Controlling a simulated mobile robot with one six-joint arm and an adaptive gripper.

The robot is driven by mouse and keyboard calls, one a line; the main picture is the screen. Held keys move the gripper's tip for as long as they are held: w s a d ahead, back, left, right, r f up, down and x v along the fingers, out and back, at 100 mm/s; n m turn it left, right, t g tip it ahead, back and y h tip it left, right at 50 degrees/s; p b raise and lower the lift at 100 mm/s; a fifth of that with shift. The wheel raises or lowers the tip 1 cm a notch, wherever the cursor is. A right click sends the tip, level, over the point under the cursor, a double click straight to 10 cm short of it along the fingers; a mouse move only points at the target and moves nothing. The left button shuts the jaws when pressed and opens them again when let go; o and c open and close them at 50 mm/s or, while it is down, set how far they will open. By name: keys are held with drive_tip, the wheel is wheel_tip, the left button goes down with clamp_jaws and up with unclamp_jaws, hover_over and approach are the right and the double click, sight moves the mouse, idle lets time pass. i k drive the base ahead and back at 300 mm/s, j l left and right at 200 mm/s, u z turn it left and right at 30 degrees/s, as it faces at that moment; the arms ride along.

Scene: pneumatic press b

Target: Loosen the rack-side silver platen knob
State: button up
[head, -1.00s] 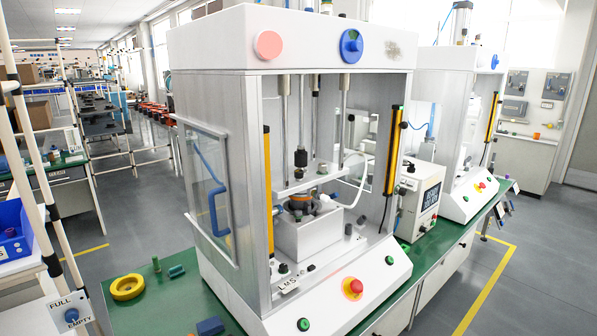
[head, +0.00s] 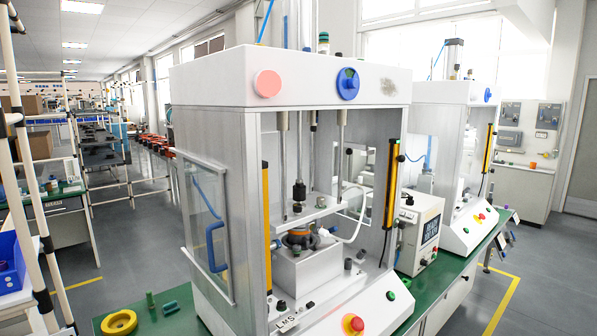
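The white platen (head: 307,213) hangs on rods inside the open front of the near press (head: 290,95), above a white block (head: 303,268) with an orange and dark part (head: 301,238). Two small knobs stand on the platen: a dark-looking one (head: 297,207) at its left front and a greyer one (head: 321,202) further right. They are too small for me to tell their finish or how tight they sit. A black cylinder (head: 299,190) is above the platen's middle. My gripper is not in view.
Yellow light bars (head: 391,184) flank the press opening. A clear side door with a blue handle (head: 215,246) is on its left. A red button (head: 353,324) sits in front. A white rack (head: 22,190) stands far left. A yellow ring (head: 119,322) lies on the green bench.

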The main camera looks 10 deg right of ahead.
sight(320, 200)
drive_tip(key=i+l+u, duration=0.25)
drive_tip(key=i, duration=0.25)
drive_tip(key=i+l+u, duration=0.2)
drive_tip(key=i, duration=0.3)
drive_tip(key=l, duration=0.1)
